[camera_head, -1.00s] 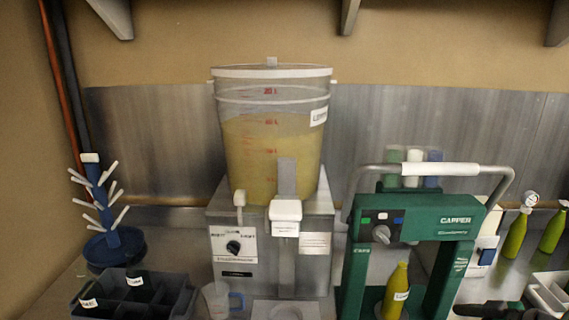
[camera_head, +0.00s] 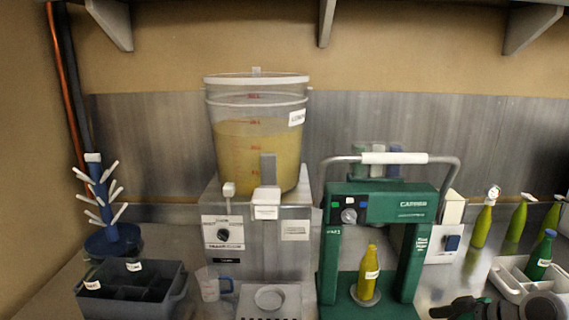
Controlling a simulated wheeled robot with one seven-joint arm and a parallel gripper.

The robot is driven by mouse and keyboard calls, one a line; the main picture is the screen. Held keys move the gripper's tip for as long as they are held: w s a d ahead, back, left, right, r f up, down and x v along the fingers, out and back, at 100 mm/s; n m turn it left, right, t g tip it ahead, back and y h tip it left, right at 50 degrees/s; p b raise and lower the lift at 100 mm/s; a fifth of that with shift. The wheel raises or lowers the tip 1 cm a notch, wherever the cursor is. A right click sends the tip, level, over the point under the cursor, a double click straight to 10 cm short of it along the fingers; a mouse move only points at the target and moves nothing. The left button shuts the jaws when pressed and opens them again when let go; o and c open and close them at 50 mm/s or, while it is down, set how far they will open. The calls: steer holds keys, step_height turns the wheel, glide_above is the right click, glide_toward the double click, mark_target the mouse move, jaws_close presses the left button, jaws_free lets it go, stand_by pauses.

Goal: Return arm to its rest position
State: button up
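My gripper (camera_head: 448,311) shows at the bottom right as a dark arm end pointing left. It is right of the green capper's base, in front of the white tray (camera_head: 508,278). Its fingers are small and dark, partly cut by the frame's lower edge, and I cannot tell whether they are open or shut. I see nothing clearly held in it. The green capper (camera_head: 385,203) stands left of it, with a yellow bottle (camera_head: 368,278) upright on the round plate between its posts.
A bucket of yellow liquid (camera_head: 258,150) sits on a metal filler (camera_head: 215,255). Green bottles (camera_head: 484,226) stand at the right; a blue-capped one (camera_head: 539,262) is in the tray.

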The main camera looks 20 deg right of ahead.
steer(key=w+a+m+g+h, duration=0.15)
steer(key=w+a, duration=0.25)
steer(key=a, duration=0.5)
steer(key=w+a+n+g, duration=0.1)
steer(key=w+a+g, duration=0.2)
steer(key=a, duration=0.6)
steer(key=s+a+f+m+h, duration=0.2)
steer(key=s+a, duration=0.5)
steer(key=a, duration=0.4)
steer(key=shift+a+g, duration=0.3)
steer(key=shift+g, duration=0.05)
steer(key=shift+m, duration=0.25)
steer(key=shift+c, duration=0.3)
